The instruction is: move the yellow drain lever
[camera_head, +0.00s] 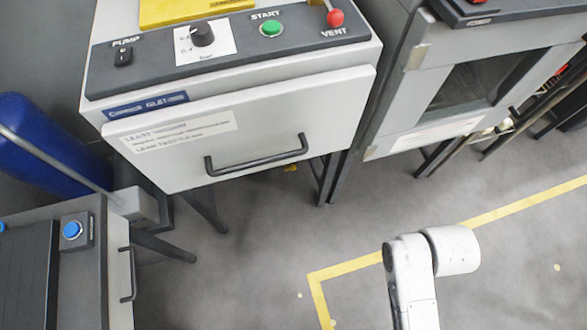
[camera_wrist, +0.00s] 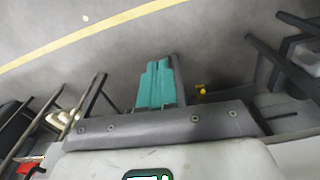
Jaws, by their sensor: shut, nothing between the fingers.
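A small yellow part (camera_head: 290,168), which looks like the drain lever, shows low under the front of the white cabinet, behind its open underside. In the wrist view a small yellow piece (camera_wrist: 201,90) shows just right of my gripper (camera_wrist: 157,64), apart from it; it is too small to make out its angle. My gripper's two teal fingers lie together, shut and empty. The head view shows only white links of my arm at the lower right, and my gripper is out of that view.
The white leak-test cabinet (camera_head: 240,130) has a black handle (camera_head: 257,156) and dark legs below. A grey machine (camera_head: 450,90) stands to its right, a low unit with a blue button (camera_head: 72,230) to its left. Grey floor with yellow tape (camera_head: 500,212) is open in front.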

